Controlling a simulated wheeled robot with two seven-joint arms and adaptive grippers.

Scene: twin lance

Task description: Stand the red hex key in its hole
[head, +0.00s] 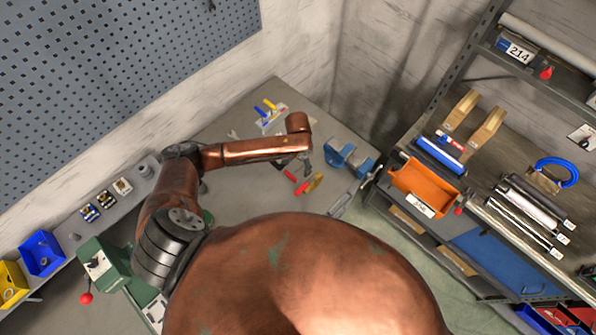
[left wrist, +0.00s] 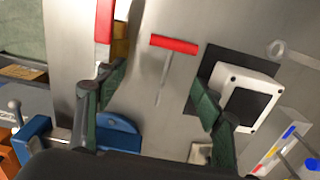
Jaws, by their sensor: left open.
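The red hex key (left wrist: 173,44) lies flat on the grey bench in the left wrist view, its red T-handle across and its thin shank towards me. In the head view its red handle (head: 290,176) shows just below my left gripper (head: 306,163). My left gripper (left wrist: 158,88) is open and empty, with the key between and beyond its fingers. A pale holder block (left wrist: 280,145) with blue and yellow handled keys is at the right of the wrist view; it also shows in the head view (head: 271,122). I cannot make out the empty hole. My right gripper is out of view.
A blue vise (head: 350,160) stands right of the gripper on the bench. A red-handled tool (left wrist: 104,22) and a yellow one (head: 315,183) lie near the key. A white box with a dark face (left wrist: 246,96) is beside the right finger. Shelving (head: 470,160) stands at right.

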